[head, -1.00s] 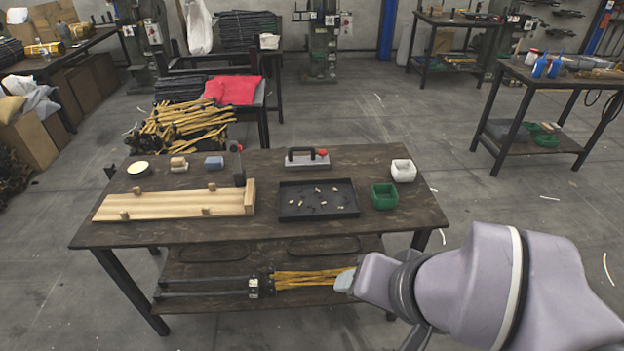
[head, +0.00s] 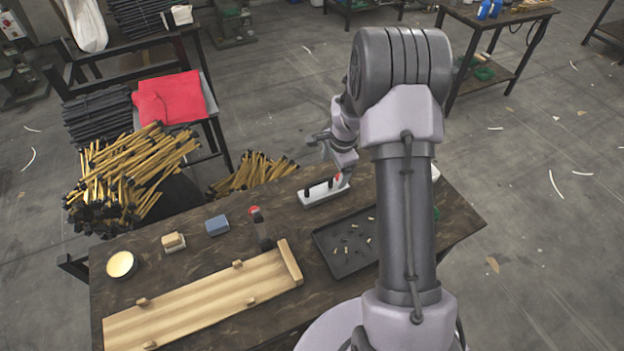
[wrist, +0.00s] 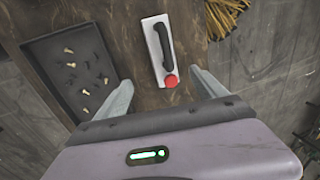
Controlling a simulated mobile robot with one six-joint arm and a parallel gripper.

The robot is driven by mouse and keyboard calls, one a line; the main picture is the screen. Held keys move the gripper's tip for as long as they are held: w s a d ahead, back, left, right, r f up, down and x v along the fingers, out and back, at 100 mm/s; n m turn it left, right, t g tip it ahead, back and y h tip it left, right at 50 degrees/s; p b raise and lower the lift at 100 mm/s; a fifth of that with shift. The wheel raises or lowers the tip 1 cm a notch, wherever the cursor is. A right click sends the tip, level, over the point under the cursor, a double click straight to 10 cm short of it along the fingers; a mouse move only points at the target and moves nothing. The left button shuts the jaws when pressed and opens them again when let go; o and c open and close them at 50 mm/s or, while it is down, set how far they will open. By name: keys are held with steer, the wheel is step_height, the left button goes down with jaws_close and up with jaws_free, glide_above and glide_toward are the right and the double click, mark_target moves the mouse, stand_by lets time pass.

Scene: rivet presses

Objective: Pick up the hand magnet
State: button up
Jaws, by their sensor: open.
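The hand magnet (head: 324,190) is a pale flat block with a black bar handle and a red knob at one end. It lies on the dark wooden table (head: 200,255) near its far edge, behind the black tray. In the wrist view the magnet (wrist: 155,52) lies beyond my fingertips, with its red knob nearest me and roughly between them. My gripper (wrist: 165,85) is open and empty, above the table. In the head view my gripper (head: 325,142) is small, partly hidden by my own arm, and close above the magnet.
The black tray (head: 325,240) with small rivets lies beside the magnet; it also shows in the wrist view (wrist: 35,50). A wooden board fixture (head: 200,300), an upright dark tool (head: 262,228), a blue block (head: 217,225) and a round tin (head: 121,264) are on the left. Handled tools (head: 250,172) are piled behind the table.

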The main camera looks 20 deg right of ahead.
steer(key=b, duration=0.2)
glide_above(324, 190)
steer(key=s+d, duration=0.1)
steer(key=s, duration=0.1)
step_height(324, 190, down, 8)
steer(key=shift+r, duration=0.2)
steer(key=f, duration=0.1)
steer(key=w+f+b, duration=0.1)
steer(key=f, duration=0.1)
steer(key=w+a+f+b, duration=0.1)
steer(key=f, duration=0.1)
steer(key=shift+s+r, duration=0.1)
steer(key=shift+s, duration=0.05)
steer(key=shift+c, duration=1.1)
jaws_close()
